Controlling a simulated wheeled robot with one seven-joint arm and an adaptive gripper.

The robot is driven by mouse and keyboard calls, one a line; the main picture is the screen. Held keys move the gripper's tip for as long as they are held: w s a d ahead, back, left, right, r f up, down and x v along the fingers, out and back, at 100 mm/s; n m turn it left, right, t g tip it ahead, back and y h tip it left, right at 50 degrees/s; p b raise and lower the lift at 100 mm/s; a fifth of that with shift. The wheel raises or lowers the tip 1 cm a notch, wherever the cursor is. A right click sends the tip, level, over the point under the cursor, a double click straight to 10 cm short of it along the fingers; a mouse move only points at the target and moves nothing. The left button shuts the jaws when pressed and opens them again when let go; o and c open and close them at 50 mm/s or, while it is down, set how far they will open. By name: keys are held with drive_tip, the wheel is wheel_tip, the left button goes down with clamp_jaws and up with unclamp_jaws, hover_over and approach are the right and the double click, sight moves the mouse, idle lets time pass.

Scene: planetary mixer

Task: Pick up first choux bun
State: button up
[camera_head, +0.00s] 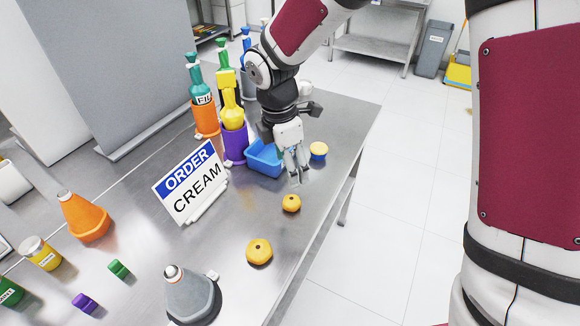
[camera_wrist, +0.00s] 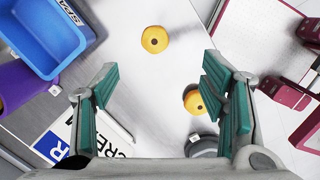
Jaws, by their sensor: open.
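One bun (camera_head: 291,203) is just in front of my gripper (camera_head: 297,170); the other bun (camera_head: 259,252) is closer to the head camera. In the wrist view, one bun (camera_wrist: 155,39) is beyond and roughly between the open fingers (camera_wrist: 158,82). The other bun (camera_wrist: 192,101) is partly hidden by the right finger. My gripper is open and empty, above the table beside the blue bin.
An "ORDER CREAM" sign (camera_head: 191,182), purple (camera_head: 235,143) and orange (camera_head: 206,120) holders with bottles, and a grey cone-shaped item (camera_head: 191,297) are nearby. The table edge runs right of the buns.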

hover_over(291, 199)
wheel_tip(291, 199, down, 9)
drive_tip(key=shift+a+r, duration=0.1)
drive_tip(key=shift+f+p, duration=0.5)
drive_tip(key=shift+f, duration=2.3)
drive_tip(key=c, duration=0.9)
